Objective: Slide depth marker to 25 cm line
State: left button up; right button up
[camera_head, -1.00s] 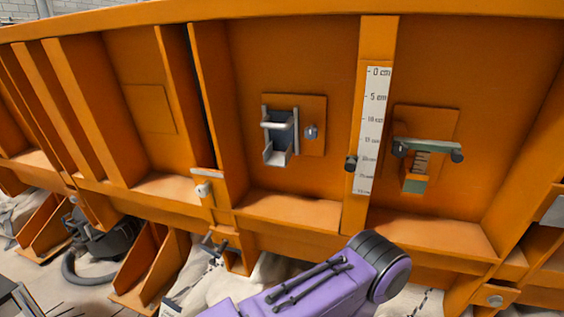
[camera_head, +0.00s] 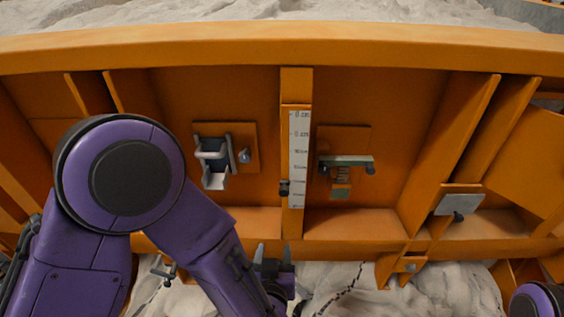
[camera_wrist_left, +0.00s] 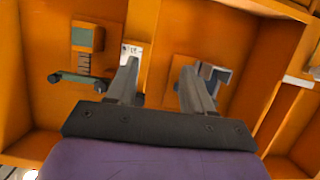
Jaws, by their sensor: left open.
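The white depth scale (camera_head: 299,150) runs down an orange upright on the sandbed wall, with 0 cm at the top. The dark depth marker (camera_head: 284,188) is a small knob at the scale's left edge, low down near the 20 cm mark; its exact reading is too small to tell. My left gripper (camera_head: 273,254) is below the scale and marker, open and empty, fingers pointing up, apart from the marker. In the left wrist view, the left gripper (camera_wrist_left: 158,75) is open; the scale (camera_wrist_left: 132,52) shows partly behind one finger, and the marker cannot be made out. My right gripper is out of view.
A metal bracket (camera_head: 213,165) on an orange plate is left of the scale. A grey-green bar with a knob (camera_head: 347,163) is to its right. An orange ledge (camera_head: 350,223) juts out below, above pale sacks (camera_head: 440,290). Sand (camera_head: 250,18) lies beyond the top rim.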

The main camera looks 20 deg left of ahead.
pick_arm(q)
jog(key=t+p, duration=0.1)
jog(key=t, duration=0.1)
send_near(284, 195)
jog(key=shift+y, duration=0.3)
jog(key=p+x, duration=0.3)
jog(key=x, duration=0.7)
jog(key=shift+w+r, duration=0.1)
jog(key=shift+w, duration=0.3)
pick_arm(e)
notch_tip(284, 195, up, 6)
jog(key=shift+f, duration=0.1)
pick_arm(q)
jog(key=shift+c, duration=0.4)
grip_shut()
jog(key=f+b, duration=0.2)
jog(key=f, duration=0.1)
jog(key=f+b, duration=0.1)
jog(key=f, duration=0.1)
jog(key=shift+w+a+f+b, duration=0.1)
jog(key=shift+w+f+b, duration=0.05)
jog(key=shift+w+b, duration=0.2)
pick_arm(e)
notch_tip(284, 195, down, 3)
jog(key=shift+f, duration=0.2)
